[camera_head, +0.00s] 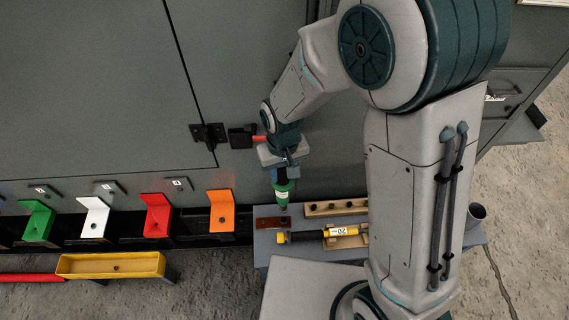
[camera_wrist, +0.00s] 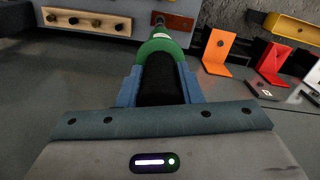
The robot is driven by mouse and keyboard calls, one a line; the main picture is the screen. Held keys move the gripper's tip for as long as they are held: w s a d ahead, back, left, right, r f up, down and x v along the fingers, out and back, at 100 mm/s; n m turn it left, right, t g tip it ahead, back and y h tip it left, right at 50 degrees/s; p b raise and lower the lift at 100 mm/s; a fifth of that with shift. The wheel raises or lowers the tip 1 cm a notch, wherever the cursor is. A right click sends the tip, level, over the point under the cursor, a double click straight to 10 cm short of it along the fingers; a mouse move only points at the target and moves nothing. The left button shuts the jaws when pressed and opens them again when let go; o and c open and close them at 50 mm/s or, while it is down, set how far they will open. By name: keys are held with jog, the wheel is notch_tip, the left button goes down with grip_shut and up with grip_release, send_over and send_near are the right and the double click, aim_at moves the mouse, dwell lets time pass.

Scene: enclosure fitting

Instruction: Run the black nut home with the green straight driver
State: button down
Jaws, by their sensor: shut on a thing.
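My gripper (camera_head: 284,172) is shut on the green straight driver (camera_head: 282,188), which points down. In the wrist view the driver's green collar (camera_wrist: 161,47) and black grip (camera_wrist: 160,82) show between the two blue fingers. The driver's tip is at a small red-brown plate (camera_head: 272,223) on the bench; the plate also shows in the wrist view (camera_wrist: 182,22). I cannot tell whether the tip touches it. A wooden rack (camera_head: 335,208) beside the plate holds several dark pieces. I cannot make out the black nut for certain; the tip may hide it.
A yellow and black tool (camera_head: 322,234) lies on a wooden cradle on the grey bench. Green (camera_head: 38,221), white (camera_head: 95,217), red (camera_head: 157,214) and orange (camera_head: 222,211) brackets stand to the left. A yellow tray (camera_head: 110,265) is in front of them. A large grey cabinet (camera_head: 90,90) stands behind.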

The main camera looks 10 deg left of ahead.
aim_at(283, 185)
jog(key=shift+f+b, duration=2.35)
jog(key=shift+f, duration=0.8)
jog(key=shift+s, duration=0.1)
jog(key=shift+f+b, duration=0.9)
dwell(0.4)
jog(key=shift+s+d+f, duration=0.1)
jog(key=shift+f, duration=0.15)
dwell(0.9)
jog(key=shift+r, duration=0.15)
dwell(0.4)
jog(key=shift+r+p, duration=2.05)
jog(key=shift+r, duration=0.95)
